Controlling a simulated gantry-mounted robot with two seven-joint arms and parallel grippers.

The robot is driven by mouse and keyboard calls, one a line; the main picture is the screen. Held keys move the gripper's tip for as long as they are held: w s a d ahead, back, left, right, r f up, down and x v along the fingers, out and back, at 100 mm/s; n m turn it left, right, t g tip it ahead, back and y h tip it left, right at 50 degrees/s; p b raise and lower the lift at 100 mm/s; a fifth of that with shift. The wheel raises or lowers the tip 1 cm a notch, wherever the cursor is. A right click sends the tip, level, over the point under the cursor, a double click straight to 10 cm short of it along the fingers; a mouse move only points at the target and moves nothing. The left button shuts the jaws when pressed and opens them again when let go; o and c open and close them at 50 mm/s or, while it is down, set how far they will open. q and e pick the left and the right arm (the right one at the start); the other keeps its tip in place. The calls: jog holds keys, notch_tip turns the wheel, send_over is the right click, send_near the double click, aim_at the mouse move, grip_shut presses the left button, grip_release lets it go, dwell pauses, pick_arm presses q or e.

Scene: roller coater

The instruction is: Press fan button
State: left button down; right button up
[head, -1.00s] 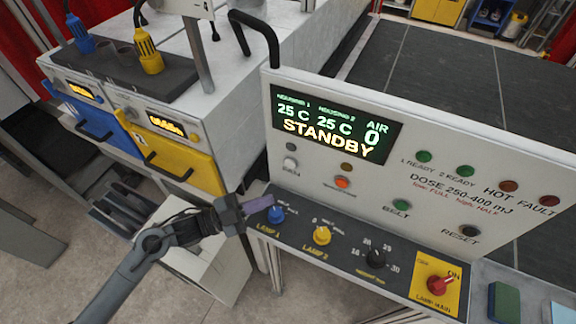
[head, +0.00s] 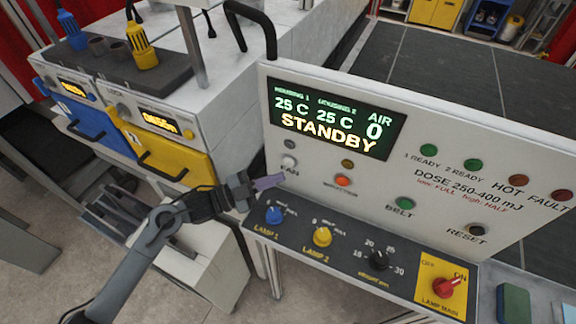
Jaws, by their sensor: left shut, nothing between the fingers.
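The fan button (head: 288,162) is a small white round button at the left end of the panel, with the label FAN below it and a dark lamp (head: 289,144) above it. My left gripper (head: 282,180) is shut and empty, with its purple-grey fingertips just below the fan button, close to the panel face. From this view I cannot tell whether the fingertips touch the panel. The display (head: 334,120) reads STANDBY, 25 C twice and AIR 0. My right gripper is not in view.
An orange button (head: 343,181), a green belt button (head: 405,204) and a black reset button (head: 478,229) lie to the right. Below are a blue knob (head: 273,215), a yellow knob (head: 322,236), a black knob (head: 376,257) and a red switch (head: 446,286).

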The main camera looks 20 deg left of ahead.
pick_arm(q)
jog(key=shift+w+d+b, duration=0.1)
jog(key=shift+w+b, duration=0.2)
jog(key=shift+w, duration=0.55)
dwell(0.6)
dwell(0.7)
jog(key=shift+w+d, duration=0.1)
jog(key=shift+w, duration=0.35)
dwell(0.4)
jog(key=shift+w+b, duration=0.35)
jog(key=shift+w, duration=0.05)
dwell(0.5)
jog(key=shift+s, duration=0.15)
jog(key=shift+s+p, duration=0.55)
jog(key=shift+s, duration=0.15)
